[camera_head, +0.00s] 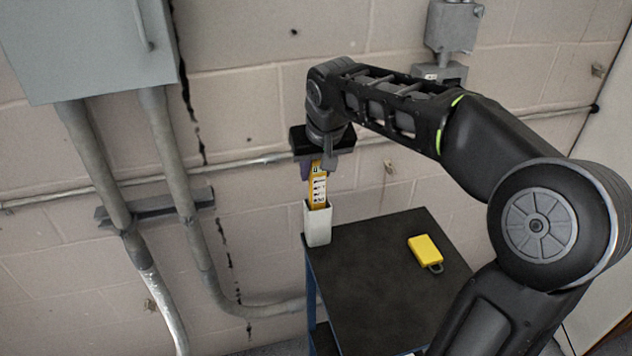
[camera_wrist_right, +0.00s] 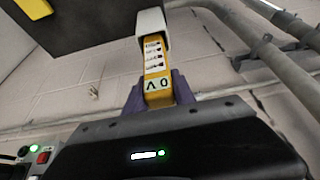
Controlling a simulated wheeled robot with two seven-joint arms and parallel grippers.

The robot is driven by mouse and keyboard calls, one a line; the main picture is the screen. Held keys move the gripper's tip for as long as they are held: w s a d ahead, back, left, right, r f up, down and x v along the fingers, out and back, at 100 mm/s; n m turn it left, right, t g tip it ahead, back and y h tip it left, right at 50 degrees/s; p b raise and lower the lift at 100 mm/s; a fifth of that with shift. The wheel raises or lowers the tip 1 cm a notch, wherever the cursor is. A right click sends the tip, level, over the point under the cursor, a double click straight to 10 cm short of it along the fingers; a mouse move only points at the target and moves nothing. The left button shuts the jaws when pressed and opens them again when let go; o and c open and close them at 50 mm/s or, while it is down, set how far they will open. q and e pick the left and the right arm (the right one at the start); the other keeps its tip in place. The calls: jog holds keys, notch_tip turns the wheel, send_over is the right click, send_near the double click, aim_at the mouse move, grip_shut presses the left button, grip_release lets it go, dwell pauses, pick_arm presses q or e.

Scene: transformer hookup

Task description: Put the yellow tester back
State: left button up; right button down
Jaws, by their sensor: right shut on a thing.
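The yellow tester (camera_head: 318,187) stands upright with its lower end inside a white holder (camera_head: 317,224) at the left back corner of the black-topped cart. My right gripper (camera_head: 318,162) is above the holder, shut on the tester's upper end. The right wrist view shows the tester (camera_wrist_right: 156,64) between the purple finger pads of my right gripper (camera_wrist_right: 158,97), with its far end going into the white holder (camera_wrist_right: 152,22). How deep it sits inside is hidden. My left gripper is in neither view.
A yellow padlock-like block (camera_head: 425,249) lies on the cart top (camera_head: 370,270), which is otherwise clear. A grey cabinet (camera_head: 85,45) with conduits (camera_head: 170,150) is on the block wall at left. A grey box (camera_head: 452,25) is on the wall above my right arm.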

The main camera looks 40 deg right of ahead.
aim_at(316, 183)
jog(key=shift+f, duration=1.85)
jog(key=shift+f, duration=0.2)
jog(key=c, duration=1)
grip_release()
jog(key=shift+c, duration=0.2)
jog(key=shift+r, duration=0.15)
jog(key=shift+r, duration=0.2)
jog(key=v, duration=1.1)
jog(key=shift+s+r, duration=0.15)
jog(key=shift+r, duration=0.2)
